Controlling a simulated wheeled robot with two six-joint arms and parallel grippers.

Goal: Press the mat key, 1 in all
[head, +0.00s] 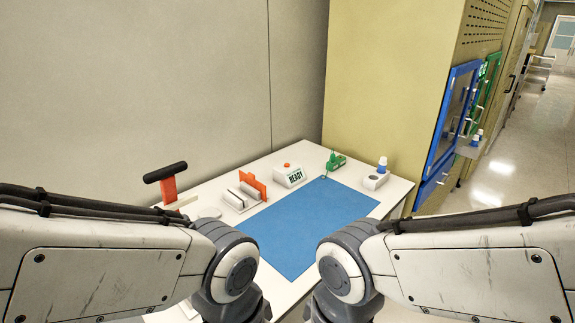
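A small white box (289,178) with "READY" in dark letters on its front stands at the back of the white table. An orange-red button (287,165) sits on top of it; this is the only button-like key I can make out. Whether it is pressed down is too small to tell. The blue mat (305,230) lies flat in front of the box, its near part partly hidden by my arms. My two arms come in from the left and right, and their elbows bend down at the bottom of the picture. Both grippers are outside the view.
Left of the box are a grey block with an orange plate (254,186) and an orange stand with a black bar (167,182). Right of it are a green tool (335,161) and a white holder (374,181) with a blue-and-white bottle. The mat's visible surface is largely clear. A wall rises behind.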

